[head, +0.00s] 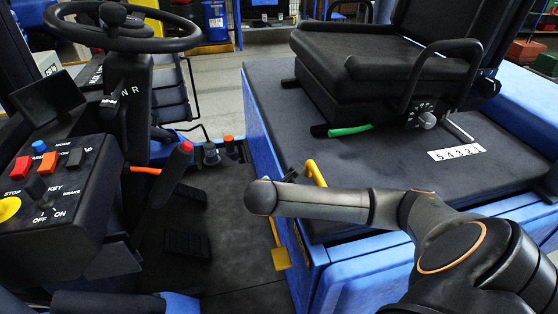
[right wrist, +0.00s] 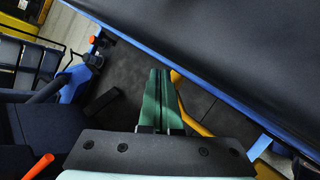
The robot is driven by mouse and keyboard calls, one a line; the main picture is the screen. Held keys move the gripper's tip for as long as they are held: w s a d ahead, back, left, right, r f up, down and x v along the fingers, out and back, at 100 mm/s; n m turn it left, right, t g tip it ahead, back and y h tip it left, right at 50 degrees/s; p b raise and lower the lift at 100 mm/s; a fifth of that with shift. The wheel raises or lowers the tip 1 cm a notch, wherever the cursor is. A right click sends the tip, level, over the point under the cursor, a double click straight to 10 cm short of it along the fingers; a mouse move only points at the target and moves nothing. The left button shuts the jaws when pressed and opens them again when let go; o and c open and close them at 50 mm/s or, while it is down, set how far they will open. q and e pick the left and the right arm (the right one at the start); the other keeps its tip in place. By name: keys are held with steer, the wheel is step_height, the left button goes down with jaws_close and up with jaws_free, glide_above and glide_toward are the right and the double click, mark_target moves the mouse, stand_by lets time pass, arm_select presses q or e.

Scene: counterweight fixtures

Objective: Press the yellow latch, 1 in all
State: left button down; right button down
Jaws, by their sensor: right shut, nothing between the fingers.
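A curved yellow bar (head: 316,172) stands at the edge of the blue seat base, partly hidden by my right arm. A yellow plate (head: 281,258) sits lower on that side, at the end of a thin yellow strip. I cannot tell for sure which is the yellow latch. In the right wrist view a yellow bar (right wrist: 195,112) runs close along the right of my right gripper (right wrist: 160,72). Its green fingers are shut and empty; I cannot tell whether they touch the bar. The head view hides these fingers. My left gripper is not in view.
The blue seat base (head: 258,110) carries a black seat (head: 375,60) and a green-handled lever (head: 348,130). A console (head: 50,220) with coloured buttons, a steering wheel (head: 122,30) and a red-topped lever (head: 180,165) stand left. Dark floor (head: 230,215) lies open between.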

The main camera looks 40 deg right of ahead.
steer(key=shift+f, duration=0.3)
steer(key=shift+s+a+f+b, duration=0.2)
steer(key=shift+f+b, duration=0.05)
steer(key=shift+f, duration=0.5)
steer(key=shift+s+a+f+b, duration=0.15)
steer(key=shift+s+f+b, duration=0.05)
steer(key=shift+f, duration=0.55)
stand_by(1.4)
steer(key=shift+r, duration=0.1)
steer(key=shift+w+d+r+p, duration=0.1)
steer(key=shift+r+p, duration=0.35)
steer(key=shift+p, duration=0.65)
steer(key=shift+r, duration=0.1)
steer(key=shift+d+r, duration=0.15)
steer(key=shift+r, duration=2.65)
steer(key=shift+w, duration=0.1)
